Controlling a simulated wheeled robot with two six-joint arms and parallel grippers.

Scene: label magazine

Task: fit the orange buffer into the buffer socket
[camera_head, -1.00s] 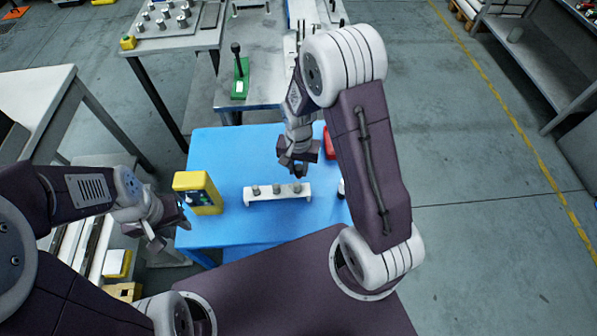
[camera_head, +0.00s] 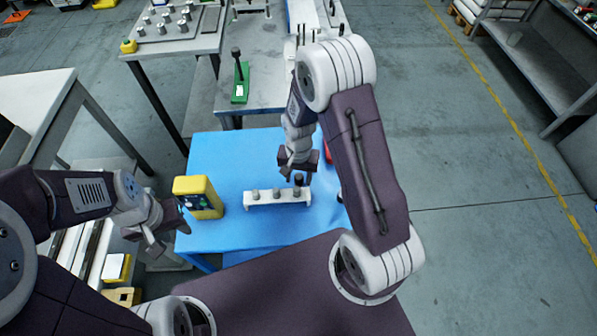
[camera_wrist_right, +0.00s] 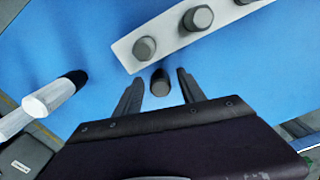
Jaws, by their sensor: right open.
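No orange buffer can be made out in either view, and I cannot tell which thing is the buffer socket. My right gripper (camera_head: 298,172) is over the blue table, just behind the right end of a white rack (camera_head: 262,198) with three grey pegs. In the right wrist view the gripper (camera_wrist_right: 158,88) is open, its two fingers either side of a dark cylinder (camera_wrist_right: 160,82) with a grey end, with gaps on both sides. The rack (camera_wrist_right: 172,38) lies just beyond the fingertips. My left gripper (camera_head: 167,232) is open and empty, left of the blue table.
A yellow box (camera_head: 198,196) stands left of the rack on the blue table (camera_head: 235,150). A red item (camera_head: 328,152) is partly hidden by my right arm. A white bottle-like thing with a black end (camera_wrist_right: 50,98) lies left of the fingers. A green stand (camera_head: 240,84) is behind.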

